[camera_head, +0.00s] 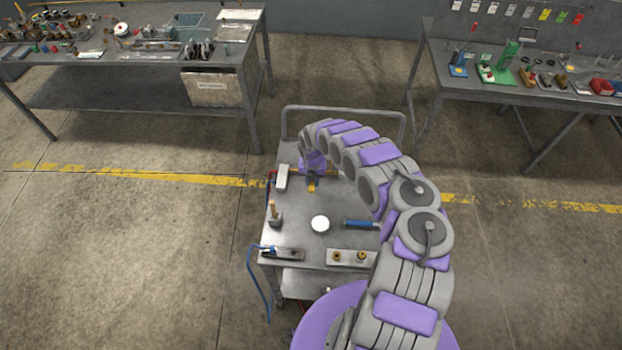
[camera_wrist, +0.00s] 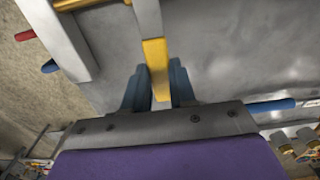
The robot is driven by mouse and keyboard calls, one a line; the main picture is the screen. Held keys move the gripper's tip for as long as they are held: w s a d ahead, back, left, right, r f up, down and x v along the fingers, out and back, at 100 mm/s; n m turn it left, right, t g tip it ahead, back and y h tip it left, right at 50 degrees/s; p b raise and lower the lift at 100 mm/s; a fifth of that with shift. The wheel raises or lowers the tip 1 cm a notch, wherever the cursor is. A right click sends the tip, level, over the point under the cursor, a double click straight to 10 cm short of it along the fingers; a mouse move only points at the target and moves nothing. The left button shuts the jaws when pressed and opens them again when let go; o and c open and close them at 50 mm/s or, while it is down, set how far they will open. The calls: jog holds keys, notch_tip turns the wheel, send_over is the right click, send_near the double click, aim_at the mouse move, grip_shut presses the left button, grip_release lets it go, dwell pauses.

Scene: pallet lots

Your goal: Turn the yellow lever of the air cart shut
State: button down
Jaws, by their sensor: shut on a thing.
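The yellow lever (camera_wrist: 155,60) shows in the wrist view, joined to a pale grey stem (camera_wrist: 148,18). My gripper (camera_wrist: 158,88) has one blue-grey finger on each side of the lever's free end and is shut on it. In the head view my gripper (camera_head: 312,181) is over the far part of the grey air cart (camera_head: 300,240), and a small yellow bit of the lever (camera_head: 311,189) shows at its fingers. My arm hides the cart's right side. The lever's exact angle to the pipe is hard to tell.
On the cart are a white disc (camera_head: 320,223), a blue-handled tool (camera_head: 360,224), a plate with two brass fittings (camera_head: 340,258) and an upright wooden-handled piece (camera_head: 273,211). A blue hose (camera_head: 262,285) hangs at left. Workbenches (camera_head: 150,62) (camera_head: 510,92) stand behind, left and right.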

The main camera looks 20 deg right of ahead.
jog(key=shift+s+d+f, duration=0.1)
jog(key=shift+s+d, duration=0.05)
jog(key=shift+d, duration=0.05)
jog(key=shift+a, duration=0.1)
jog(key=shift+a, duration=0.1)
jog(key=c, duration=1.1)
grip_release()
jog(key=shift+s+a, duration=0.1)
jog(key=shift+s, duration=0.05)
jog(key=shift+o, duration=0.9)
jog(key=shift+d, duration=0.2)
